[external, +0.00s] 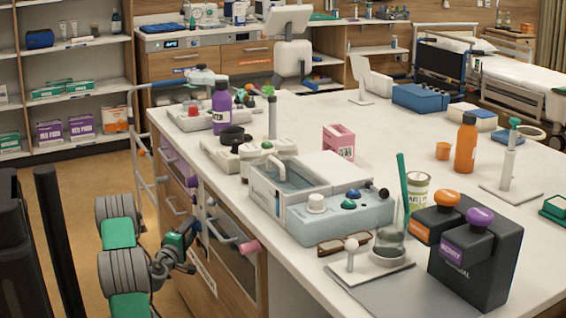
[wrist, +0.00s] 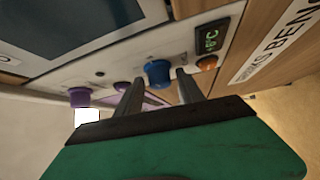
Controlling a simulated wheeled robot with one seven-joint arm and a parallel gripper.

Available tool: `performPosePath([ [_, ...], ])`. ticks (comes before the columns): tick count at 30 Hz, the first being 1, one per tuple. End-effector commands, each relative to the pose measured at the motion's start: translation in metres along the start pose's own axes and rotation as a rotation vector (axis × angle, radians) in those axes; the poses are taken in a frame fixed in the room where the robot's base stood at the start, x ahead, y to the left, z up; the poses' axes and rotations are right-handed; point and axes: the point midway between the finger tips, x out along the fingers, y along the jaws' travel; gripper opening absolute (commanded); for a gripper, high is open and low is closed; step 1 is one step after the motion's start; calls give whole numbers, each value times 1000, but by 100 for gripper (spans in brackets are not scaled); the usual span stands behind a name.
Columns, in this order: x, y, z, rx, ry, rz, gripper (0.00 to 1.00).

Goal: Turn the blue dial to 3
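The blue dial (wrist: 158,73) sits on a light front panel (wrist: 100,73) in the wrist view. My gripper (wrist: 160,86) is open, with one finger on each side of the dial. The fingertips look close to it, but I cannot tell whether they touch it. No number or pointer on the dial is readable. In the external view my gripper (external: 192,238) is low at the front of the counter, beside the drawers. I cannot make out the blue dial there.
The panel also carries a purple knob (wrist: 79,96), an orange knob (wrist: 207,62) and a small lit display (wrist: 212,38). The white counter (external: 300,120) above holds many items.

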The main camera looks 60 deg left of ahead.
Motion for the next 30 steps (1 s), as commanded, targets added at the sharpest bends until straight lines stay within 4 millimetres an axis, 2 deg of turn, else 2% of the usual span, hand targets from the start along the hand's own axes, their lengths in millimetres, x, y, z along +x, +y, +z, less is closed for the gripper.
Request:
performPosePath([
  [2,0,0,0,0,0,0,38],
  [16,0,0,0,0,0,-1,0],
  [30,-1,-10,0,52,0,53,0],
])
